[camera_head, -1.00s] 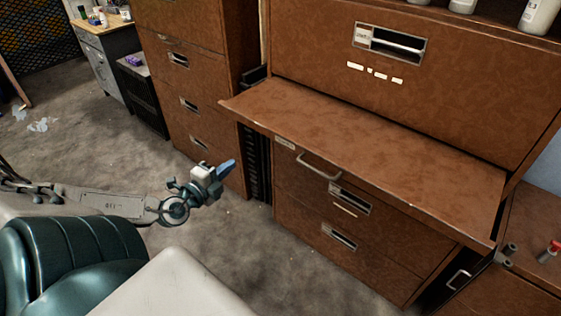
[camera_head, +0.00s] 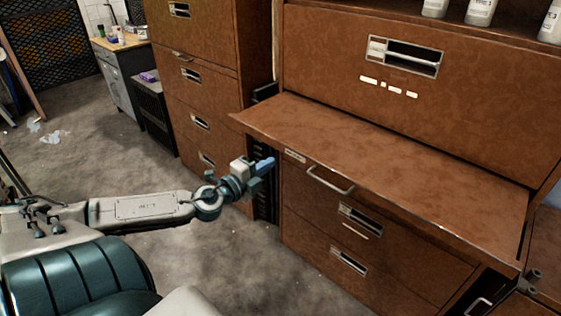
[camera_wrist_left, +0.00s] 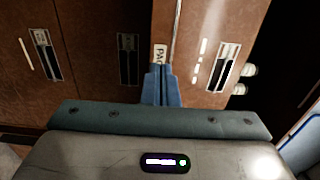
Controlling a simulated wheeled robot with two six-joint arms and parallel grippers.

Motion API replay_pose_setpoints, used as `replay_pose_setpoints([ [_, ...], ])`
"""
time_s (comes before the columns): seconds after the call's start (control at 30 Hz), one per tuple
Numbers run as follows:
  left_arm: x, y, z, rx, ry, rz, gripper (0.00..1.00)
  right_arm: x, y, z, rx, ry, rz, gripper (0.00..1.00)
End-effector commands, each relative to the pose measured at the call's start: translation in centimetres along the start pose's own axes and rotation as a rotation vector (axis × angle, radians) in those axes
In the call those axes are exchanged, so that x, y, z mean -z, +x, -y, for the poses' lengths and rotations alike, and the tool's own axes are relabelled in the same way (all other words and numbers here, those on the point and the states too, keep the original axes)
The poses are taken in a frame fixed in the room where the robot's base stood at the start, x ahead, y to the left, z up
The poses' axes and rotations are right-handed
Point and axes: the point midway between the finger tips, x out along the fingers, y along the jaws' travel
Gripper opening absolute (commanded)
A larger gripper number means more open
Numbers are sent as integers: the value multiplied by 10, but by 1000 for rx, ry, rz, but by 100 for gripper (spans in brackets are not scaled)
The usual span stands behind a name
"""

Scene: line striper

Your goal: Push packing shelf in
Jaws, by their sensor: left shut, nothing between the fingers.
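The packing shelf (camera_head: 375,165) is a brown, flat pull-out board that sticks out from the brown cabinet. A small white label (camera_head: 295,156) is on its front edge near the left end, and it also shows in the left wrist view (camera_wrist_left: 160,54). My left gripper (camera_head: 266,166) is shut and empty, with blue fingertips. It stands just in front of and left of the shelf's front edge, below its left corner in the head view. In the left wrist view the fingers (camera_wrist_left: 161,84) point at the label; contact cannot be told.
Below the shelf are drawers with a bar handle (camera_head: 330,181) and recessed pulls. A closed brown drawer front (camera_head: 410,85) is above, with bottles (camera_head: 481,12) on top. A second cabinet (camera_head: 195,85) stands left. Open grey floor (camera_head: 85,185) lies at left.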

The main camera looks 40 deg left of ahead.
Motion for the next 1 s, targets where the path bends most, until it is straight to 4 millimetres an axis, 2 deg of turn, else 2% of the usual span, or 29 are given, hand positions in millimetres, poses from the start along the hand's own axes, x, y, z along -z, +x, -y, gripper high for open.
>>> replay_pose_setpoints([
  [0.13,1,16,1,10,-9,-3,0,3,6,0,-1,0,-5,73],
  [0.5,1,45,3,3,-7,-2,0,3,-8,0,0,0,-5,73],
  [0.7,1,53,2,3,-4,-4,0,-6,-10,2,3,1,10,73],
  [1.0,2,55,2,3,-3,-6,0,-5,-10,5,6,2,5,73],
])
